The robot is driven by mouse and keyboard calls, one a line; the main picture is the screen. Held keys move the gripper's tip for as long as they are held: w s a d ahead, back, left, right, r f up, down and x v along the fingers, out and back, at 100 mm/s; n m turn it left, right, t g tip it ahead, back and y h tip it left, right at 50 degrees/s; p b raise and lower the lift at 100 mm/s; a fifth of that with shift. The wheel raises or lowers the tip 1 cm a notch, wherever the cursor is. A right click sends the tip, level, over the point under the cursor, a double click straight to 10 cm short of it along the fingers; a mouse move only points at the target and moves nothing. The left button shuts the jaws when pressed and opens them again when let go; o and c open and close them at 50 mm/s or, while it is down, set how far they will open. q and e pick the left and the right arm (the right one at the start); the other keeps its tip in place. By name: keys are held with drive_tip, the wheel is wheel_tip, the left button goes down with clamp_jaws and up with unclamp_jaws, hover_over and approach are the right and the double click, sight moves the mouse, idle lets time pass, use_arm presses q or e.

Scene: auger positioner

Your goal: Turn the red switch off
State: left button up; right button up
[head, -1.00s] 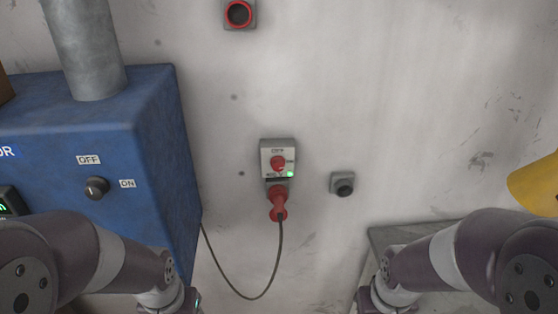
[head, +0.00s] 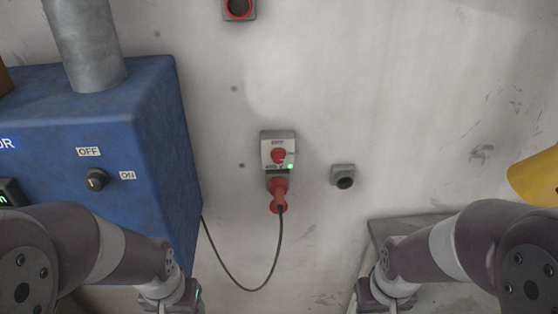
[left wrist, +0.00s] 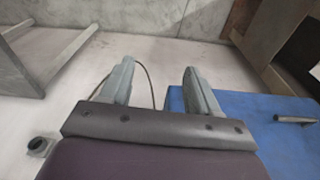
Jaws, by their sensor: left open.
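The red switch (head: 278,155) is a red knob on a grey wall box (head: 279,137). A small green light glows beside the knob. A red plug (head: 278,194) sits in the socket under the box, with a dark cable hanging from it. My left gripper (left wrist: 158,78) is open and empty in the left wrist view, with its two grey fingers apart. In the head view my two arms are low at the left and right, below the switch and apart from it. Both sets of fingertips are out of the head view.
A blue machine (head: 150,120) with a dark OFF/ON knob (head: 97,180) stands at the left. A small grey socket (head: 343,177) is on the wall right of the switch. A grey surface (head: 400,222) and a yellow object (head: 536,177) are at the right.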

use_arm(q)
drive_tip(key=d+f+m+b, duration=0.2)
drive_tip(key=d+f+b, duration=0.1)
drive_tip(key=d+f, duration=0.3)
drive_tip(key=w+d+f+m+t+h+b, duration=0.1)
drive_tip(key=w+d+m+t+h, duration=0.3)
drive_tip(key=w+d, duration=0.95)
drive_tip(key=n+t+y, duration=0.2)
drive_tip(key=t+y, duration=0.4)
drive_tip(key=t, duration=0.7)
approach(279, 160)
drive_tip(key=w+p, duration=0.1)
drive_tip(key=w, duration=0.1)
drive_tip(key=w+p, duration=0.1)
drive_tip(key=w, duration=0.2)
drive_tip(key=w+a+p, duration=0.1)
drive_tip(key=w, duration=0.1)
drive_tip(key=shift+w+r, duration=0.25)
drive_tip(key=shift+w, duration=0.05)
drive_tip(key=shift+w+f, duration=0.1)
drive_tip(key=shift+w, duration=0.3)
